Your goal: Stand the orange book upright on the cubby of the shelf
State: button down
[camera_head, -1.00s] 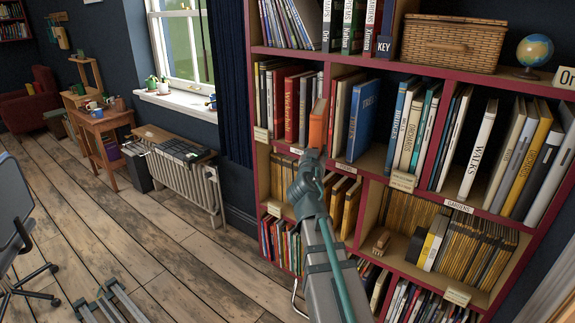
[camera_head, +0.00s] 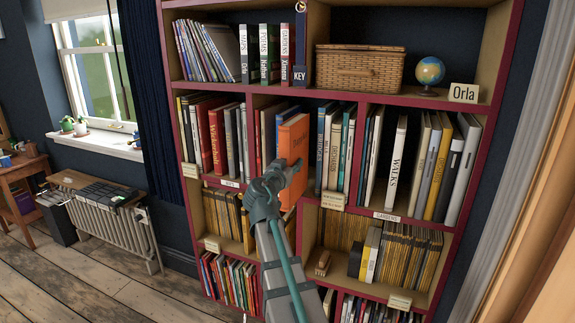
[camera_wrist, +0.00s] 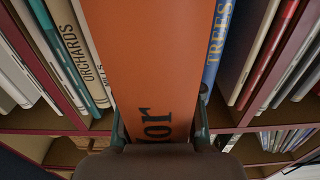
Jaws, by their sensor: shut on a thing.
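In the wrist view the book (camera_wrist: 155,60) fills the middle, with a finger (camera_wrist: 203,120) on each side. The book is in front of the middle cubby (camera_head: 310,192) of the shelf's middle row, covering most of the blue TREES book (camera_wrist: 220,45). A narrow dark gap shows right of the orange book, before the ORCHARDS books (camera_head: 335,150). I cannot tell how far the book reaches inside.
Dark books (camera_head: 268,135) stand left of the orange book. The left cubby holds a red book (camera_head: 216,142) among others; the right one holds the WALKS book (camera_head: 396,165). A wicker basket (camera_head: 360,68) and globe (camera_head: 430,70) sit on the shelf above. Small labels line the shelf edges.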

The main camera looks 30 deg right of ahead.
jog(key=p+x, duration=0.1)
jog(key=x, duration=0.4)
jog(key=p+x, duration=0.2)
jog(key=x, duration=0.2)
jog(key=p+x, duration=0.2)
jog(key=x, duration=0.3)
jog(key=shift+w+d+f, duration=0.15)
jog(key=shift+d+f, duration=0.15)
jog(key=shift+d, duration=0.05)
jog(key=shift+f+b, duration=0.2)
jog(key=shift+b, duration=0.3)
dwell(0.5)
jog(key=c, duration=0.8)
grip_release()
jog(key=shift+o, duration=0.5)
jog(key=shift+f, duration=0.1)
